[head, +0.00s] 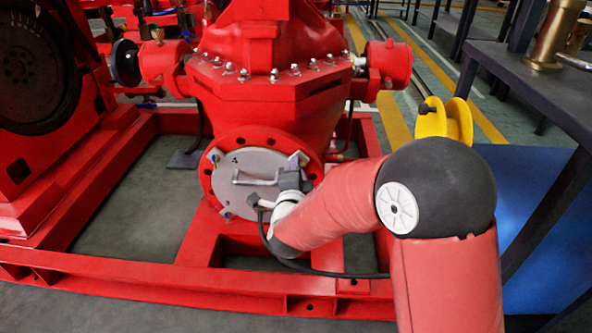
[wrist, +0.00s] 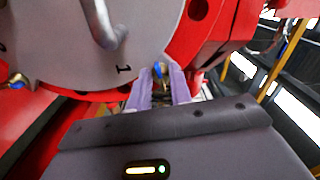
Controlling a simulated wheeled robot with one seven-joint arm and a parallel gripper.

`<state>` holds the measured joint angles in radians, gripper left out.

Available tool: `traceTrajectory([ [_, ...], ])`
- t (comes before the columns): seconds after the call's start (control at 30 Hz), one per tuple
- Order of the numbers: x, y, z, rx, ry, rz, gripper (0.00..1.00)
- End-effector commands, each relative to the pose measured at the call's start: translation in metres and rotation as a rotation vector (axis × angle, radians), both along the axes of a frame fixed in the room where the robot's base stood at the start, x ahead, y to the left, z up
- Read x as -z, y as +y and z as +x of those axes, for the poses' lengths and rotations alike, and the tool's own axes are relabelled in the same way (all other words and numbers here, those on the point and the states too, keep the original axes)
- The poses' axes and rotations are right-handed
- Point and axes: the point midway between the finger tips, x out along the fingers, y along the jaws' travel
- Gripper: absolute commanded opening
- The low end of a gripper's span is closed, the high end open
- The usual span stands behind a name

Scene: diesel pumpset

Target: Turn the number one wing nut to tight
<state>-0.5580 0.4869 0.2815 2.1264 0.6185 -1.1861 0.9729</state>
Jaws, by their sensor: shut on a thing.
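The grey round cover plate (head: 245,165) sits on the red flange of the pump, with a bar handle (head: 256,180) across it. In the wrist view the plate (wrist: 60,45) carries a black "1" (wrist: 123,70) beside the number one wing nut (wrist: 159,72), which looks blue and brass. My gripper (wrist: 162,88) is shut on this wing nut, one pale purple finger on each side. Another wing nut (wrist: 16,82) shows at the left of the wrist view.
The handle (wrist: 102,25) stands out from the plate near my gripper. A dark table (head: 530,75) stands at the right, and a yellow round part (head: 432,122) shows behind my arm.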

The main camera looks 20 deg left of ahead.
Motion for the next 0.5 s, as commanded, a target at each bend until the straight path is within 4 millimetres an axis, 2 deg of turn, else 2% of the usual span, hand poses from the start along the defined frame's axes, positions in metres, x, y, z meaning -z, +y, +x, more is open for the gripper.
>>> traceTrajectory([
  [0.23,0.0013,0.0006,-0.0005,-0.001,0.033,0.12,0.0],
  [0.5,0.001,0.0008,-0.0007,-0.002,0.045,0.173,0.0],
])
